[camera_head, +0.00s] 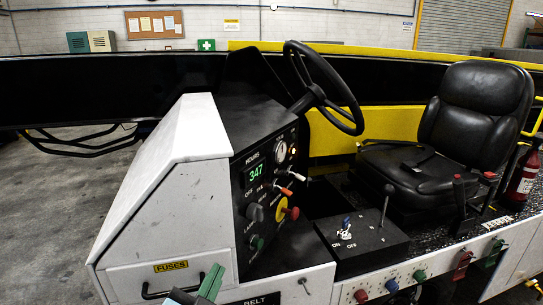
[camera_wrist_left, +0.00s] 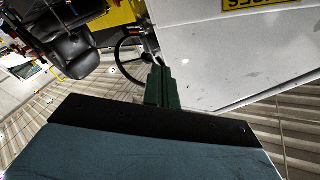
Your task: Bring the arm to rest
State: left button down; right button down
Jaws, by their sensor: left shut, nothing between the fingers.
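My left gripper (camera_head: 211,281) shows at the bottom edge of the head view, in front of the white console (camera_head: 165,225) and just right of the drawer handle below the FUSES label (camera_head: 171,266). In the left wrist view its green fingers (camera_wrist_left: 161,84) are closed together with nothing held between them. The white console panel (camera_wrist_left: 225,55) is beside them there, at the right. I cannot tell from these views whether the fingertips touch the panel. My right gripper is not clearly in view.
The dark control panel (camera_head: 255,215) carries gauges, knobs and a red button (camera_head: 293,213). A steering wheel (camera_head: 325,90) and black seat (camera_head: 430,150) stand behind. Coloured levers line the right front. Open concrete floor (camera_head: 50,190) is at the left.

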pick_arm(q)
jog(key=s+a+f+n+g+y, duration=0.6)
jog(key=a+f, duration=0.3)
jog(key=f, duration=0.3)
jog(key=s+a+f+g+h, duration=0.1)
jog(key=s+f+g, duration=0.25)
jog(key=s, duration=0.45)
jog(key=s+a+f+g+h, duration=0.1)
jog(key=s+a+f+g, duration=0.15)
jog(key=s+g, duration=0.35)
jog(key=s+f, duration=0.2)
jog(key=f, duration=1.1)
jog(key=s+f, duration=0.2)
jog(key=f, duration=1.1)
jog(key=s+a+f+g, duration=0.2)
jog(key=s+f, duration=1.2)
jog(key=s, duration=0.1)
jog(key=shift+s+f, duration=0.3)
jog(key=shift+s, duration=0.1)
pick_arm(e)
jog(key=c, duration=2.1)
grip_release()
jog(key=shift+c, duration=0.2)
